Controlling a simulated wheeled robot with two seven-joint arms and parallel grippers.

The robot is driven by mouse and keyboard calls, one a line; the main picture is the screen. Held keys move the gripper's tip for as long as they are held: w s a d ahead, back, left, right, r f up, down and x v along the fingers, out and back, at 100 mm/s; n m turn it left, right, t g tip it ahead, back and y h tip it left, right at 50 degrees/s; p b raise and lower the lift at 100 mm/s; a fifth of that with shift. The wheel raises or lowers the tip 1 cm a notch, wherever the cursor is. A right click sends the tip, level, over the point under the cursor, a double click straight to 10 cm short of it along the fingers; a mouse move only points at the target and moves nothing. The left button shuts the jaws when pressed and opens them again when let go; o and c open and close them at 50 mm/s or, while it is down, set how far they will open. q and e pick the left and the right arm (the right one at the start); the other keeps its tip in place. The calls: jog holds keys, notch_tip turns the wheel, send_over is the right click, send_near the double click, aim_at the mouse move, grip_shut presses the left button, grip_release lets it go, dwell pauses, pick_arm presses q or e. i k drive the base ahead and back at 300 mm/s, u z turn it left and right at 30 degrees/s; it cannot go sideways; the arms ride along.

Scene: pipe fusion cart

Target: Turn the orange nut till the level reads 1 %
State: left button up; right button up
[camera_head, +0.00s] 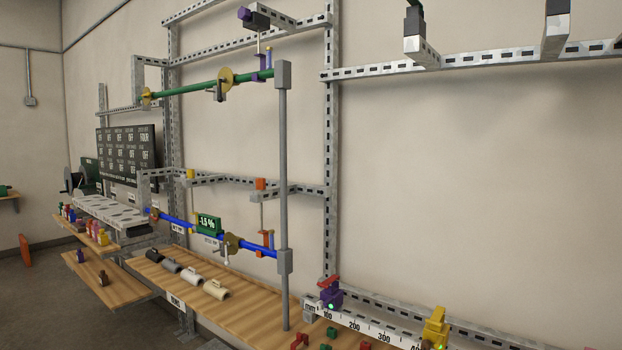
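The orange nut (261,184) appears as a small orange block on the lower slotted rail, right of centre. A thin rod runs down from it to an orange pipe holder (266,238). That holder is around the blue pipe (182,220), near the grey upright pipe. The green level display (208,223) is on the blue pipe and reads -1.5 %. The blue pipe slopes down to the right in the picture. Neither of my grippers shows in the head view.
A grey vertical pipe (283,170) stands just right of the nut. A yellow block (191,174) sits further left on the rail. A wooden shelf (255,300) below holds several pipe pieces. A purple clamp (330,295) and yellow clamp (435,328) stand on a scaled rail.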

aim_at(260, 181)
jog(key=z, duration=0.4)
jog(key=i, duration=1)
jog(key=u, duration=0.1)
